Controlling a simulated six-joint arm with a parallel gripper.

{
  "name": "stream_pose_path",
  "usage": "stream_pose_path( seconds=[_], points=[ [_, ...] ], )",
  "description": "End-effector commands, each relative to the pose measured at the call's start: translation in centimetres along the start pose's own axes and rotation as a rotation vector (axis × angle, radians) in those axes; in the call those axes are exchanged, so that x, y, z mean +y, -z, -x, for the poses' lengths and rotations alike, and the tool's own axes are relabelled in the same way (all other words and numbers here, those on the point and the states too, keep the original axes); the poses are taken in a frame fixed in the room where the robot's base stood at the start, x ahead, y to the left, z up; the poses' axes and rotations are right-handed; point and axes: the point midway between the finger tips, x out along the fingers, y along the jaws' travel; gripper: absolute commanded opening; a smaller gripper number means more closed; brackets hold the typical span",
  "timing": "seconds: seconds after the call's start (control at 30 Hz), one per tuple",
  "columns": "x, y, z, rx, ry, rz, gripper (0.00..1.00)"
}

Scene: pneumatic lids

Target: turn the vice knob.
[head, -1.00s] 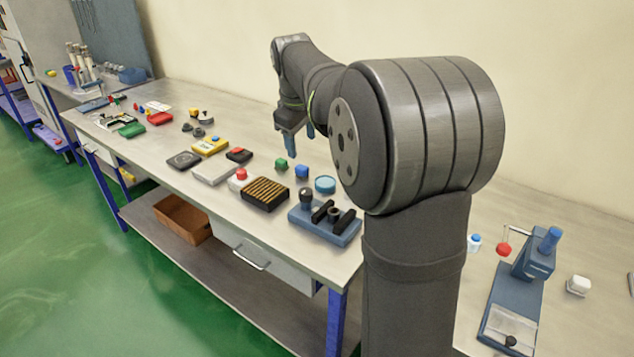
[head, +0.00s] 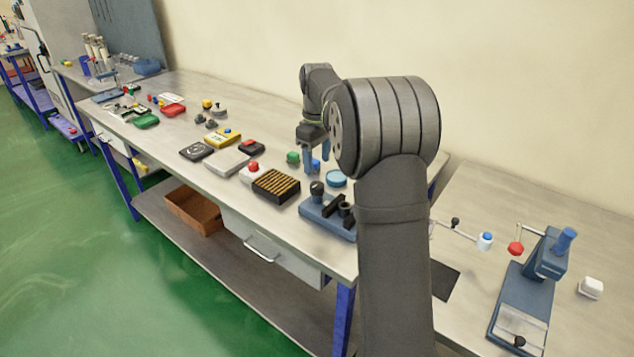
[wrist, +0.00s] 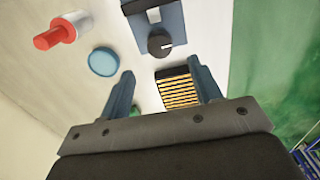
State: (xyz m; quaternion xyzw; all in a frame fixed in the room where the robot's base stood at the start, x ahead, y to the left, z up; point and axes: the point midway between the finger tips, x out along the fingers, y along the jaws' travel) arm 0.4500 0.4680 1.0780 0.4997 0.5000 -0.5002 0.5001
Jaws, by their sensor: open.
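The vice (head: 318,212) is a blue block with black jaws on the long bench, partly hidden behind my arm in the head view. Its round black knob (head: 317,187) stands at the left end. In the wrist view the vice (wrist: 172,22) is at the top, and the knob (wrist: 159,43) shows from above with a light mark on it. My gripper (head: 317,165) is open and empty, with blue fingers pointing down above the bench behind the vice. In the wrist view its fingertips (wrist: 161,68) lie either side of the line to the knob, apart from it.
A striped black box (head: 276,186), a white block with a red button (head: 252,168), a green piece (head: 293,157) and a round blue lid (head: 337,179) are close to the vice. A blue stand (head: 530,285) is on the right-hand bench.

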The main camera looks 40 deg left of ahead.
Motion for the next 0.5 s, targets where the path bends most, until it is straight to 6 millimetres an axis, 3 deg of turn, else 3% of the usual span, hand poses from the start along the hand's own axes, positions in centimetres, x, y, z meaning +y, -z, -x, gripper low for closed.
stream_pose_path(
  seconds=[0.23, 0.5],
  points=[
    [0.0, -0.1, -5.1, -0.002, 0.002, 0.0, 0.58],
    [0.0, 0.0, -7.7, 0.0, -0.001, 0.0, 0.58]
  ],
)
